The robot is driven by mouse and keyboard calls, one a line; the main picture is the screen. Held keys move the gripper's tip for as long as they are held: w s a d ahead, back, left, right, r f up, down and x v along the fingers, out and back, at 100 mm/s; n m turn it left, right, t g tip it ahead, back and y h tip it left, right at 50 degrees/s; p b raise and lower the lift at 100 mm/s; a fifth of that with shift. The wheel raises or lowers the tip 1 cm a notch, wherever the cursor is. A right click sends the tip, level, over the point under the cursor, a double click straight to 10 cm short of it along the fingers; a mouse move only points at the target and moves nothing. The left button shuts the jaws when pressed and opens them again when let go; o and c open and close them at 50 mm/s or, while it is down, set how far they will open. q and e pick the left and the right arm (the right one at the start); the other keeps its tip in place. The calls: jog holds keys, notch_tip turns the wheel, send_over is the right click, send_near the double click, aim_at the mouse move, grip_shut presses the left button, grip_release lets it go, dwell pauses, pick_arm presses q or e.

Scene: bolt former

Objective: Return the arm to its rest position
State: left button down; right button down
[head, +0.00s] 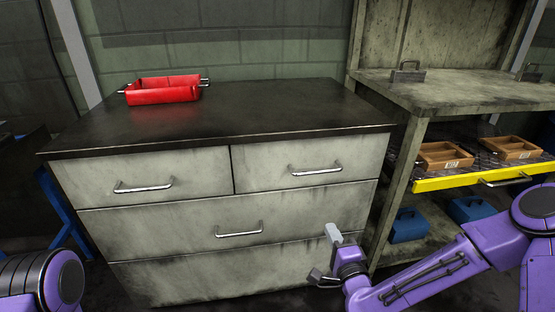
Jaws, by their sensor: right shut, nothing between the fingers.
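My right arm (430,272) is purple and reaches in from the lower right. Its gripper (325,255) is shut and empty, in front of the lower right part of the grey drawer cabinet (160,262). I cannot tell whether it touches the cabinet front. Of my left arm, only a purple and grey part shows at the lower left corner. The left gripper is out of the picture.
A red tray (163,93) stands on the dark cabinet top (250,115). The cabinet's drawers look shut. At right, a workbench (460,93) has a yellow-fronted drawer (470,181) pulled out, holding wooden boxes (445,156). Blue bins (408,226) sit below.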

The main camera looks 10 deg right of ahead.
jog(key=s+a+f+n+g, duration=0.1)
jog(key=s+f+n+g, duration=0.3)
jog(key=f, duration=0.4)
jog(key=s+f+n+g, duration=0.2)
jog(key=s+f+g, duration=0.2)
jog(key=s+f, duration=0.4)
jog(key=s+d+f+n+g+h, duration=0.1)
jog(key=s+d+f+n+g, duration=0.3)
jog(key=s, duration=0.5)
jog(key=s+d+f+n+g+h, duration=0.1)
jog(key=s+d+f+n+g, duration=0.15)
jog(key=s+f, duration=0.45)
notch_tip(320, 180, up, 22)
jog(key=s+p, duration=0.1)
jog(key=p, duration=1.9)
jog(key=shift+s+a+f+m+p, duration=0.15)
jog(key=shift+s+m+p, duration=0.2)
jog(key=shift+m+p, duration=0.1)
